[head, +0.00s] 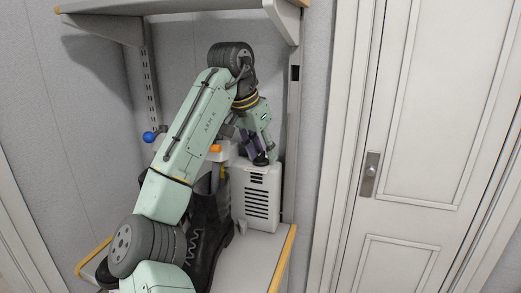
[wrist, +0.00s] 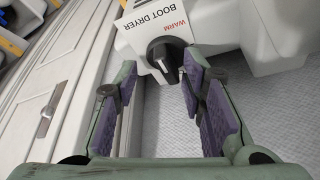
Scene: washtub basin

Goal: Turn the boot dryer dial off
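The boot dryer is a white vented box (head: 262,182) on the shelf in the head view. In the wrist view its white housing (wrist: 205,22) carries the printed words BOOT DRYER and WARM. Its black dial (wrist: 165,58) has a pale line on its face; I cannot tell which setting it marks. My gripper (wrist: 159,66) is open, with purple-lined fingers. The dial shows between the fingertips, nearer the right one; I cannot tell whether either touches it. In the head view my gripper (head: 259,158) points down at the dryer's top, and the dial is hidden.
Dark boots (head: 205,245) stand left of the dryer, partly behind my arm. An orange knob (head: 216,148) and a blue ball (head: 149,137) show near the dryer and the shelf's left upright. An upper shelf (head: 120,27) hangs above. A closed white door (head: 425,130) is at right.

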